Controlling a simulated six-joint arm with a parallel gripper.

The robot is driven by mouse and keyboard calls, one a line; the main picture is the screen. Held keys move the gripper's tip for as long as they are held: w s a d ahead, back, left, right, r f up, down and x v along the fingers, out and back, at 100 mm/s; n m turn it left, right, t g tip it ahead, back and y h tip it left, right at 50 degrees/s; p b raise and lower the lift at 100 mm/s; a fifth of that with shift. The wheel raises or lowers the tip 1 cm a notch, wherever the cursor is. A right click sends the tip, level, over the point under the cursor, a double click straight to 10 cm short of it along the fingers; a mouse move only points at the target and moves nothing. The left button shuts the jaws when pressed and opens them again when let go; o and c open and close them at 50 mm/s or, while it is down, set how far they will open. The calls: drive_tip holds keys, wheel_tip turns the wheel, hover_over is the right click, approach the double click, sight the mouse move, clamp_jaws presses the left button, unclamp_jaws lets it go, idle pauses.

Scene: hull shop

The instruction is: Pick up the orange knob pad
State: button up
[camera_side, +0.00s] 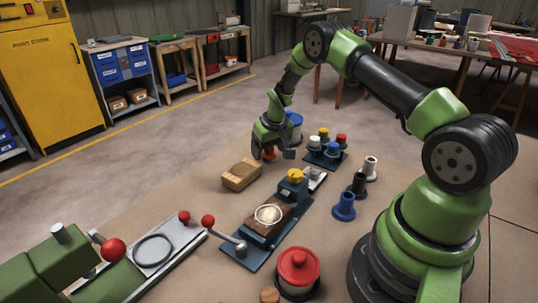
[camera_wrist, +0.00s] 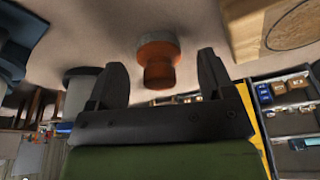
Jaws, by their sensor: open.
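The orange knob pad (camera_wrist: 157,62) shows in the wrist view as an orange knob with a grey-brown round base. It appears between and beyond my two dark fingers. My gripper (camera_wrist: 160,68) is open, and a gap shows on either side of the knob. In the side view my gripper (camera_side: 273,154) hangs low over the far part of the table. A small bit of the orange knob pad (camera_side: 269,155) shows between the fingers there; the rest is hidden. I cannot tell how far the fingertips are from the knob.
A wooden block (camera_side: 241,175) lies just left of my gripper. A blue tray with coloured knobs (camera_side: 325,156) stands to the right, with a blue-and-white container (camera_side: 294,125) behind. A dark fixture (camera_side: 246,251) and blue, black and grey posts (camera_side: 344,207) stand nearer.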

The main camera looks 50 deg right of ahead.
drive_tip(key=shift+w+f, duration=0.1)
drive_tip(key=shift+f, duration=0.3)
drive_tip(key=shift+c, duration=0.4)
drive_tip(key=c, duration=0.9)
wheel_tip(320, 180, up, 10)
drive_tip(key=shift+r, duration=0.1)
